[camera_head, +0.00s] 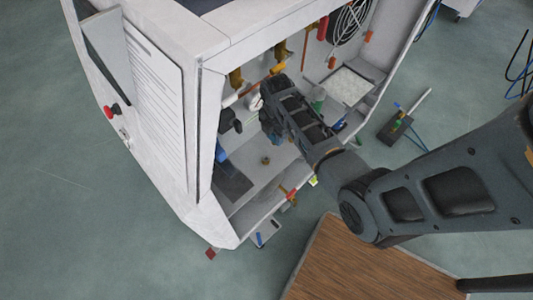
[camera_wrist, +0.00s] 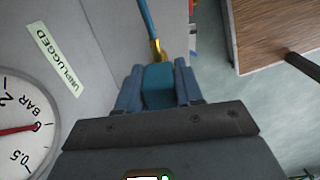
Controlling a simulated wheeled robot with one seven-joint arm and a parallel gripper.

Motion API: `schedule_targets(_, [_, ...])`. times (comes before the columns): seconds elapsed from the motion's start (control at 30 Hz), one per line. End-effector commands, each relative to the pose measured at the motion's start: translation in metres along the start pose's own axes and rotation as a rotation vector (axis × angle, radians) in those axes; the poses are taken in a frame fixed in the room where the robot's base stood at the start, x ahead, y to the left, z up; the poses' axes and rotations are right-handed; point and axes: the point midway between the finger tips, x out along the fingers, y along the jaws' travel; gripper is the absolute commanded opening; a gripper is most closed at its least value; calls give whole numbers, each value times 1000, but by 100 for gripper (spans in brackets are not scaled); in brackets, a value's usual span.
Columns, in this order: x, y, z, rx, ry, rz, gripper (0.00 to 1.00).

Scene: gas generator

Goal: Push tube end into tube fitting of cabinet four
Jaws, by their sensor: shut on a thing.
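In the wrist view my gripper (camera_wrist: 157,82) is shut, its fingers on both sides of a teal block-like piece, which I take to be the tube end (camera_wrist: 158,86). A brass-coloured part (camera_wrist: 157,50) and a blue tube (camera_wrist: 147,18) extend from its far side toward the top edge. In the head view my gripper (camera_head: 268,97) is inside the open white cabinet (camera_head: 205,45), near its back wall. My arm hides part of the interior. I cannot tell which fitting is cabinet four's, or whether the tube end touches one.
A pressure gauge (camera_wrist: 22,128) and an "UNPLUGGED" label (camera_wrist: 54,58) are close on the left in the wrist view. Yellow valves (camera_head: 236,78) line the cabinet's back. A wooden surface (camera_head: 365,265) stands in front. Tools (camera_head: 400,122) lie on the floor to the right.

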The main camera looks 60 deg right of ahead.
Motion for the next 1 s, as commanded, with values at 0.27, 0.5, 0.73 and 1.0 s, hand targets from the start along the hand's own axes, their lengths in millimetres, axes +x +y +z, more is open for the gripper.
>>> schedule_targets(0.27, [-5, 4, 35, 37, 0, 17, 0])
schedule_targets(0.5, [-2, 2, 50, 33, 0, 13, 0])
schedule_targets(0.73, [-1, 2, 67, 32, -1, 13, 0])
schedule_targets(1.0, [1, 1, 86, 31, 0, 12, 0])
